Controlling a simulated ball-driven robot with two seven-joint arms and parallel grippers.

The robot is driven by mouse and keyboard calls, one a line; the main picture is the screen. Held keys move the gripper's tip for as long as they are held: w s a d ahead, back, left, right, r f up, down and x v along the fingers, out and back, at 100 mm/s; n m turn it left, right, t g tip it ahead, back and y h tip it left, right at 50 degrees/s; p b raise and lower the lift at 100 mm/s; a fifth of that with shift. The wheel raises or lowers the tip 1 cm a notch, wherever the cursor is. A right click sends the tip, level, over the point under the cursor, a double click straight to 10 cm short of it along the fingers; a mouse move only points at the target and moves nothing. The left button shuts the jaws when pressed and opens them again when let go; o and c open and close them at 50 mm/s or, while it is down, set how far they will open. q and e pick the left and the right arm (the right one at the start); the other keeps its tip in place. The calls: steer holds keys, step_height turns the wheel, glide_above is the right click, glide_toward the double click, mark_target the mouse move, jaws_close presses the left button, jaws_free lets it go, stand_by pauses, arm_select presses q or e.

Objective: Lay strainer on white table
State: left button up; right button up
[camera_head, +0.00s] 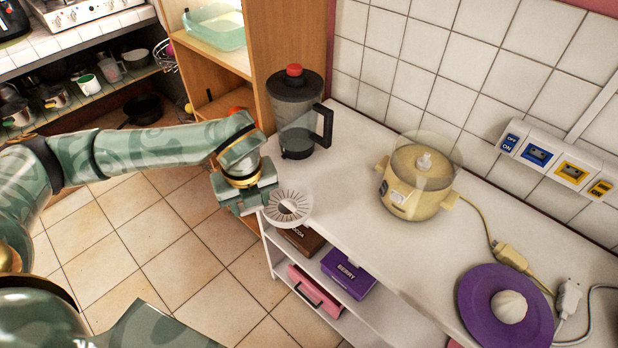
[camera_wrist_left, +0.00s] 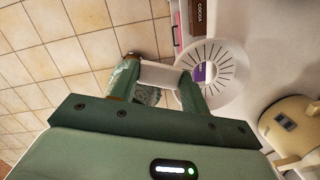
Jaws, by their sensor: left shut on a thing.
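In the left wrist view the handle lies between the two fingers (camera_wrist_left: 158,84), and the strainer's round part (camera_wrist_left: 232,66) reaches out to the right. The purple box shows through its middle. I cannot tell whether the strainer touches the table top. My right gripper is not in view.
A dark blender jug (camera_head: 296,115) stands just behind the strainer. The table between jug and cooker is clear. Boxes, including a purple one (camera_head: 348,272), sit on the shelf below.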

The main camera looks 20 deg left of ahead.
arm_select(q)
steer(key=shift+w+d+f+b, duration=0.55)
steer(key=shift+w+d, duration=0.25)
steer(key=shift+w, duration=1.35)
steer(key=shift+w+d+f+b, duration=0.4)
steer(key=shift+w+d+f, duration=0.35)
steer(key=shift+w, duration=1.45)
steer(key=shift+w+d+f+b, duration=0.5)
steer(key=shift+w+d, duration=0.35)
steer(key=shift+w, duration=1.3)
steer(key=shift+f, duration=0.15)
steer(key=o, duration=1)
steer(key=r+p, duration=0.1)
steer(key=r, duration=0.3)
steer(key=s+d+r+p, duration=0.1)
steer(key=r, duration=0.3)
steer(key=r+p, duration=0.1)
steer(key=r, duration=0.3)
steer(key=shift+s+d+r, duration=0.1)
steer(key=shift+s+d, duration=0.05)
